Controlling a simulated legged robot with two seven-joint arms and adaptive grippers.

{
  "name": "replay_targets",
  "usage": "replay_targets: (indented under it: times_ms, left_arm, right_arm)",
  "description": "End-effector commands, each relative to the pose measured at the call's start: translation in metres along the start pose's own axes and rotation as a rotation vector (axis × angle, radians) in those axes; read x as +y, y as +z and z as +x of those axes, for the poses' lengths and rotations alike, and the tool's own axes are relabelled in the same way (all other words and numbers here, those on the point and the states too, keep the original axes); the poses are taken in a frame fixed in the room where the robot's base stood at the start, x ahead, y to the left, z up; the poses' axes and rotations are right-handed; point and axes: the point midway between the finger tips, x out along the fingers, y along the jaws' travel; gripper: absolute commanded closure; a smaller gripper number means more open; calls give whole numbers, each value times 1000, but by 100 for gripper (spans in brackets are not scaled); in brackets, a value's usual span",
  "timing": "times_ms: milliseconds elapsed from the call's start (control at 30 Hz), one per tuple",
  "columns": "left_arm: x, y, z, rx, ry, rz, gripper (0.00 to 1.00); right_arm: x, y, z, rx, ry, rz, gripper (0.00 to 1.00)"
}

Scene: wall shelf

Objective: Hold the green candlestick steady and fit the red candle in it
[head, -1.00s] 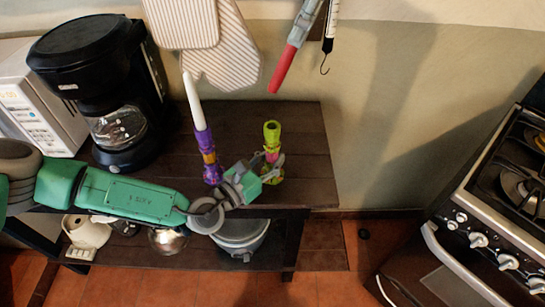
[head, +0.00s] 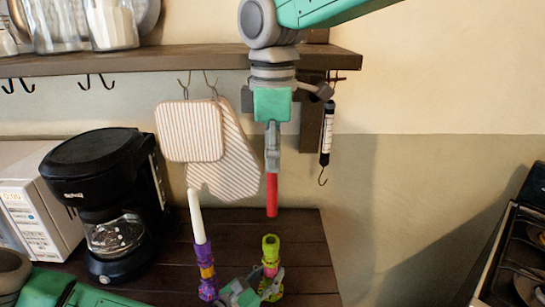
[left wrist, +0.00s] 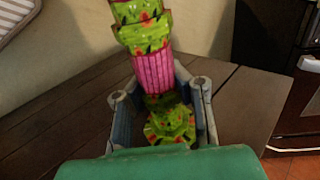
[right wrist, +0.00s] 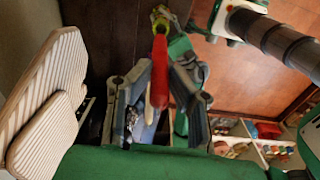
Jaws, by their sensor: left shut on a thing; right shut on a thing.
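The green candlestick (head: 270,248), green with a pink middle, stands upright on the dark wooden table. My left gripper (head: 257,292) is shut on it low down; the left wrist view shows the candlestick (left wrist: 155,72) between the two fingers. The red candle (head: 272,196) hangs upright, its lower end above the candlestick's top with a gap between. My right gripper (head: 272,150) is shut on the candle's upper part. In the right wrist view the candle (right wrist: 159,75) points away from the fingers, towards the candlestick's yellow-green top (right wrist: 161,22).
A purple candlestick (head: 206,270) with a white candle (head: 196,215) stands close to the left. A black coffee maker (head: 105,195) is further left. Striped oven mitts (head: 225,160) hang behind, under a wall shelf (head: 180,62). The table's right part is clear.

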Motion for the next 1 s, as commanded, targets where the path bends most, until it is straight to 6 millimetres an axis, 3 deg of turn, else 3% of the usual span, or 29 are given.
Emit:
replay_targets:
  times_ms: [233,700,1000]
  left_arm:
    - [0,0,-1,0,-1,-2,100]
    - [1,0,-2,-1,0,-2,100]
    - [1,0,-1,0,-1,-2,100]
  right_arm:
    - [0,-2,8,-1,-2,1,100]
    - [0,-2,49,-1,-1,1,100]
    - [-1,-2,58,0,0,1,100]
